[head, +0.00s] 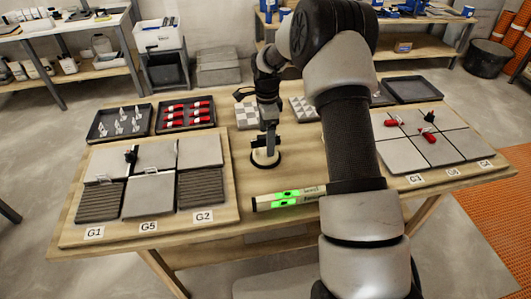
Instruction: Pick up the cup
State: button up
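The cup seems to be the small round suction cup (266,161) with a dark rim and a pale upper part. The gripper is small in the head view. I cannot tell whether its fingers touch the cup or how far apart they are.
A spirit level (290,198) with green vials lies in front of the cup. The left tile board (232,212) carries grey tiles. A tray of red pieces (158,128) and a tray of clear clips (91,136) stand behind it. My arm hides the table's middle right.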

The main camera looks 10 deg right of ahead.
aim_at(265, 151)
jog(key=f, duration=0.5)
jog(key=shift+a+f, duration=0.1)
jog(key=shift+a, duration=0.1)
jog(key=shift+c, duration=0.4)
jog(key=c, duration=1.1)
